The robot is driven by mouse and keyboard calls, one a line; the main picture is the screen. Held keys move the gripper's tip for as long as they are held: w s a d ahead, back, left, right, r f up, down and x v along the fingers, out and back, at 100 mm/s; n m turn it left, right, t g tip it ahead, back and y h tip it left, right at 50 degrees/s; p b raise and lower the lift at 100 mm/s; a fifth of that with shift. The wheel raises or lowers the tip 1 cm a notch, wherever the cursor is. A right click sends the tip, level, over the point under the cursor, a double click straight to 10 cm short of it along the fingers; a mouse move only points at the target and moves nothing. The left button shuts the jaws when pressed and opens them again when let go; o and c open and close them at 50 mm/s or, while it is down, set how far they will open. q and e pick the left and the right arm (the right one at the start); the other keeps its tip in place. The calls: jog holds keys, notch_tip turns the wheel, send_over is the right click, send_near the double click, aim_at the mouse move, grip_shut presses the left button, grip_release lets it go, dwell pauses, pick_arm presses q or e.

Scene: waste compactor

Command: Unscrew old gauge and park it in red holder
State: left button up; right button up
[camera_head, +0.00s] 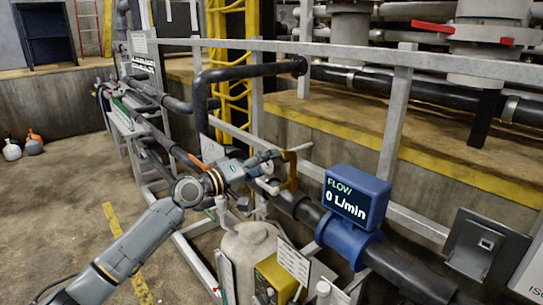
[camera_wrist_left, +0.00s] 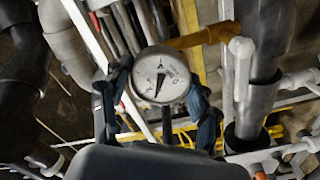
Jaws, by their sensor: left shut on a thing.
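My left gripper (camera_head: 274,168) reaches in from the left to the pipework beside the rail in the head view. In the left wrist view, the fingers of my left gripper (camera_wrist_left: 158,98) are shut on a round gauge (camera_wrist_left: 160,74), one on each side. The gauge has a white dial with a dark needle and faces the wrist camera. Its lower end is hidden behind the gripper body, so I cannot tell whether it is still threaded to a fitting. I cannot make out a red holder in either view. My right gripper is not in view.
An orange-brown bracket-like part (camera_head: 290,170) stands close by the gripper. A blue flow meter (camera_head: 357,197) reading 0 L/min sits on the dark pipe to the right. A pale tank (camera_head: 249,248) stands below. A grey rail (camera_head: 350,52) crosses behind. Open floor lies left.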

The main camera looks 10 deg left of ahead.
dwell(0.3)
pick_arm(q)
jog(key=n+p, duration=0.4)
jog(key=n, duration=0.1)
jog(key=shift+p, duration=0.4)
jog(key=n+p, duration=0.4)
jog(key=n, duration=0.1)
jog(key=shift+n+p, duration=0.3)
jog(key=shift+p, duration=0.05)
